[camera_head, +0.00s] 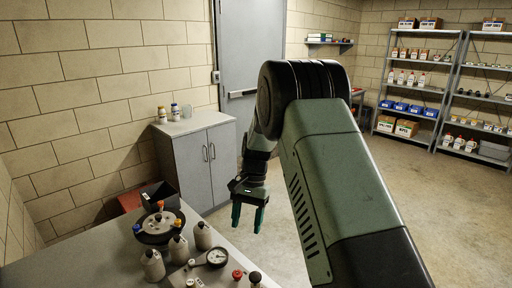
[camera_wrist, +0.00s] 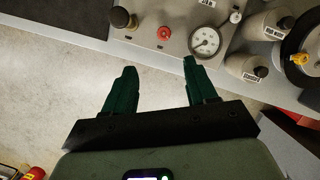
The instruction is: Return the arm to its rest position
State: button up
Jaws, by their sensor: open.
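My gripper (camera_head: 249,216) hangs with its two green fingers pointing down, to the right of the bench edge in the head view. In the wrist view my gripper (camera_wrist: 155,88) shows its fingers spread apart with nothing between them. Bare floor shows between the fingers, and the bench edge lies just beyond their tips. My green arm crosses the middle of the head view and hides part of the room behind it.
The grey bench (camera_head: 98,256) holds several pale bottles (camera_head: 152,264), a round gauge (camera_head: 217,257), a red knob (camera_wrist: 164,33) and a dark round part (camera_head: 159,226). A grey cabinet (camera_head: 199,165) stands behind. Stocked shelves (camera_head: 436,95) line the right wall. Open floor (camera_head: 440,200) lies right of my arm.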

jog(key=s+d+r+n+t, duration=0.1)
jog(key=s+d+r, duration=0.25)
jog(key=r, duration=0.35)
jog(key=s+d+r+t, duration=0.2)
jog(key=s+r, duration=0.2)
jog(key=r, duration=0.4)
jog(key=s+d+r+n+t, duration=0.1)
jog(key=s+d+r, duration=0.25)
jog(key=r, duration=0.35)
jog(key=s+d+r+n+t, duration=0.1)
jog(key=s+d+r+t, duration=0.1)
jog(key=s, duration=0.7)
jog(key=s+d+r+n+t+h, duration=0.1)
jog(key=s+d+r+t, duration=0.1)
jog(key=s, duration=0.7)
jog(key=shift+s+d+t, duration=0.35)
jog(key=shift+d+t, duration=0.15)
jog(key=shift+d, duration=0.2)
jog(key=shift+r, duration=0.15)
